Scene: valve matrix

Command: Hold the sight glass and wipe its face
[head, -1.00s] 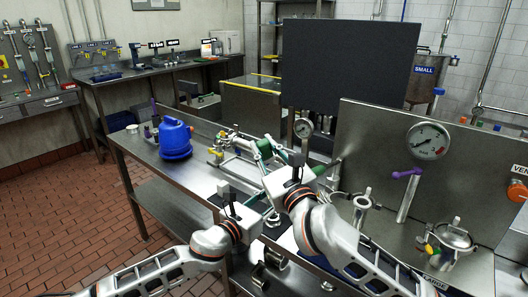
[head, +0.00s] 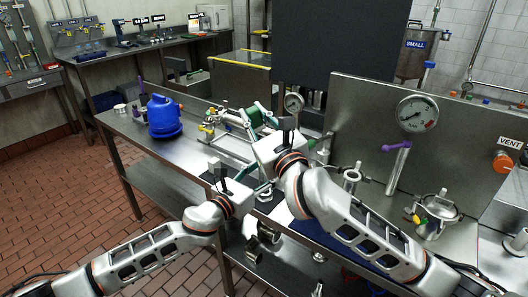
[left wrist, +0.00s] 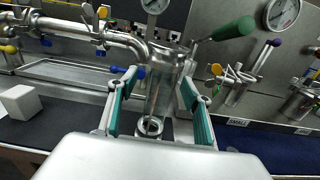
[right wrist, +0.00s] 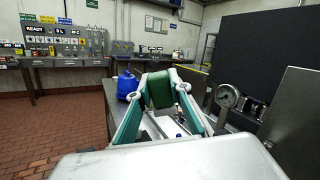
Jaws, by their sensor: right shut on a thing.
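The sight glass (left wrist: 160,92) is a clear upright cylinder under a metal pipe elbow in the left wrist view. My left gripper (left wrist: 158,85) has a finger on each side of it, with a gap visible on the left. In the head view my left gripper (head: 262,188) is partly hidden by its own wrist. My right gripper (head: 256,116) is shut on a dark green thing (head: 237,117), above the bench behind the left gripper. That green thing also fills the space between the fingertips in the right wrist view (right wrist: 160,90). The sight glass is hard to make out in the head view.
A blue jug (head: 165,116) stands on the steel bench, left of the pipework. A green-handled lever (left wrist: 235,28) slants close beside the sight glass's top. A gauge (head: 294,103) stands behind. A steel panel with a larger gauge (head: 417,114) and a purple-handled valve (head: 397,165) is at right.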

